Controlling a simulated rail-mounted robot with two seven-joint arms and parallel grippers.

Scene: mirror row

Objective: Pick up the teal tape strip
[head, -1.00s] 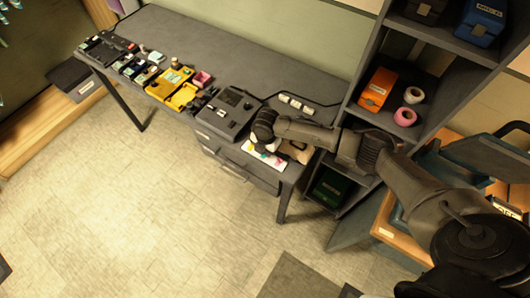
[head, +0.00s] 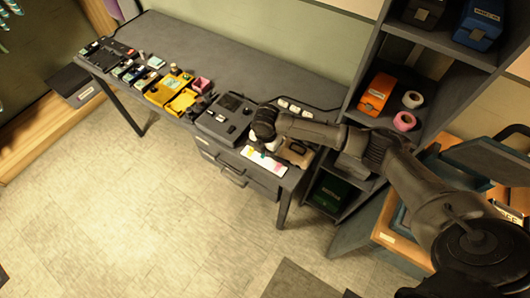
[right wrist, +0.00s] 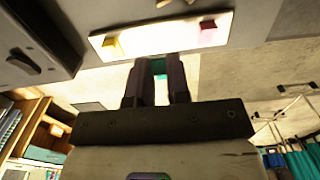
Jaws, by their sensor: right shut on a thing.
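The teal tape strip (right wrist: 159,67) shows as a small teal patch between the fingers of my right gripper (right wrist: 158,72) in the right wrist view. My left gripper is not in view.
A dark grey device (head: 228,118) stands on the desk left of the card. Several small tools and yellow cases fill the desk's left part. A shelf (head: 350,120) with an orange box (head: 377,92) and two tape rolls stands at right. Open floor lies in front.

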